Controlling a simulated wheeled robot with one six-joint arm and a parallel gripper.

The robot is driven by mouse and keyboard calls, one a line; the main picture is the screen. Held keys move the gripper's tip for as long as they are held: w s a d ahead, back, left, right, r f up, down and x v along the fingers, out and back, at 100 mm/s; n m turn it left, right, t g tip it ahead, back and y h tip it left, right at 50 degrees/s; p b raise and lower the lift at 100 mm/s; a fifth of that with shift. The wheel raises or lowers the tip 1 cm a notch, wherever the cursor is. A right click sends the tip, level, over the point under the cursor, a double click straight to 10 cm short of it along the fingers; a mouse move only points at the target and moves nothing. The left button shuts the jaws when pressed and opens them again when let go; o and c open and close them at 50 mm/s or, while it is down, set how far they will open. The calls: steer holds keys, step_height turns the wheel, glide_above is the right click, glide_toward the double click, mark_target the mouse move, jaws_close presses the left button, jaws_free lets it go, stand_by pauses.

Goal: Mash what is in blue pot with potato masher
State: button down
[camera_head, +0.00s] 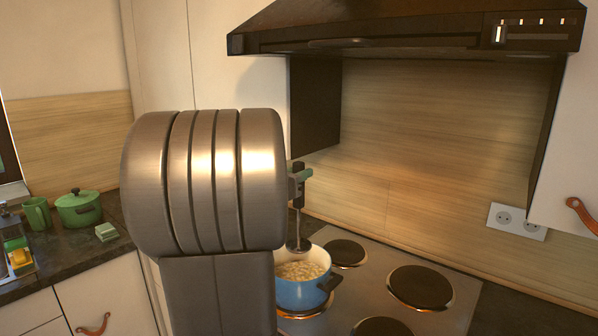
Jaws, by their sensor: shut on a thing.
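The blue pot (302,294) stands on a hob plate and has pale chunks (300,270) inside. The potato masher (298,228) hangs upright, its thin shaft running down to a dark head at the pot's far rim. I cannot tell whether the head touches the chunks. My gripper (298,174) is shut on the masher's upper part, above the pot. My large metal arm link hides most of the gripper and the left side of the handle.
The steel hob (455,318) has bare dark plates to the pot's right. A black extractor hood (400,30) overhangs it. A green lidded pot (78,210), a green mug (37,214) and a small green block (106,232) stand on the left counter.

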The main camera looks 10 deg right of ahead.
mark_target(297, 221)
steer(key=shift+f+b, duration=5.6)
steer(key=shift+f, duration=0.85)
